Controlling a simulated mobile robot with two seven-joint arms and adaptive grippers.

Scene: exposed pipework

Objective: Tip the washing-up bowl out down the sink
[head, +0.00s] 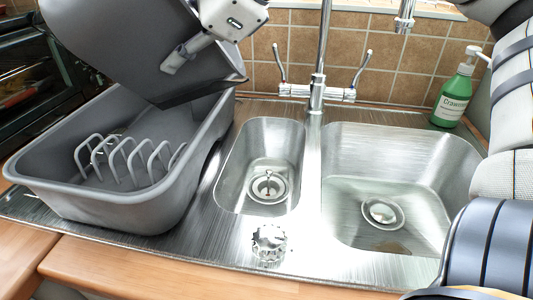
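A dark grey, smooth, round-edged washing-up bowl (115,45) is tilted steeply at the upper left, above the draining basin. Its top runs out of the picture. My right gripper (180,58) is at the bowl's right side, with one pale finger lying over its wall; the other finger is hidden. It looks shut on that wall. What the bowl holds cannot be seen. The sink has a small left basin (232,175) with a plug or strainer in its drain, and a larger right basin (350,160) with a round drain. My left gripper is out of view.
A grey draining basin (110,205) with upright prongs stands left of the sink. A tap (318,75) with two levers rises behind the divider. A clear faceted object (268,243) stands at the front rim. A green pump bottle (453,98) stands at the back right. My arm fills the right edge.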

